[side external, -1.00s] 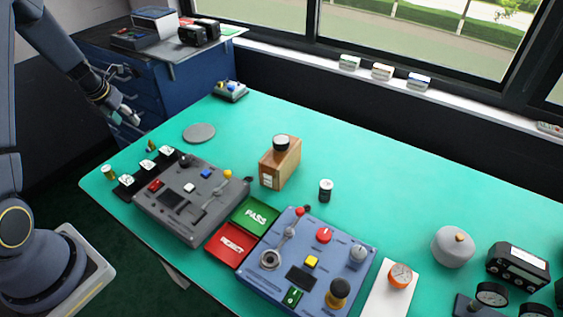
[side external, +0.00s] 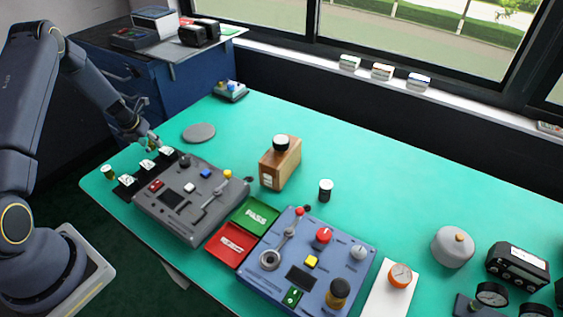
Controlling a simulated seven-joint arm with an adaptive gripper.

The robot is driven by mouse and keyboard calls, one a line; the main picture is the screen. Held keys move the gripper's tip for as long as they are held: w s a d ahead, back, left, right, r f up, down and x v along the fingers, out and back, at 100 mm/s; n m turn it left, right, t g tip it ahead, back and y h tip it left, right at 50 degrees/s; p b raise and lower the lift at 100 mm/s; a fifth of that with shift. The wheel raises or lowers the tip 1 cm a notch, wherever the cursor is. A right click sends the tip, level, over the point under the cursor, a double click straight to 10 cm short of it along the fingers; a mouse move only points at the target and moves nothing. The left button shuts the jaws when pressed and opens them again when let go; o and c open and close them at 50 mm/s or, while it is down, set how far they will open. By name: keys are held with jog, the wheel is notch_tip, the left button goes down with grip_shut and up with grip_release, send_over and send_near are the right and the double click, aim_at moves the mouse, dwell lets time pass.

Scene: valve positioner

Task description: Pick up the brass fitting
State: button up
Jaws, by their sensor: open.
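My gripper (side external: 152,144) is open, low at the table's far left edge, just behind the row of black blocks. Another small brass-coloured piece stood at that spot in the earlier picture. It is now mostly or fully hidden by my gripper, and I cannot tell whether the fingers are around it or beside it.
Black blocks with white tops (side external: 147,165) stand close in front of my gripper. A grey control box (side external: 188,200) lies beyond them. A grey disc (side external: 199,133) lies to the right. A blue cabinet (side external: 160,90) stands behind.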

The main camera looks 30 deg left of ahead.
jog(key=shift+f, duration=0.1)
grip_shut()
dwell(0.4)
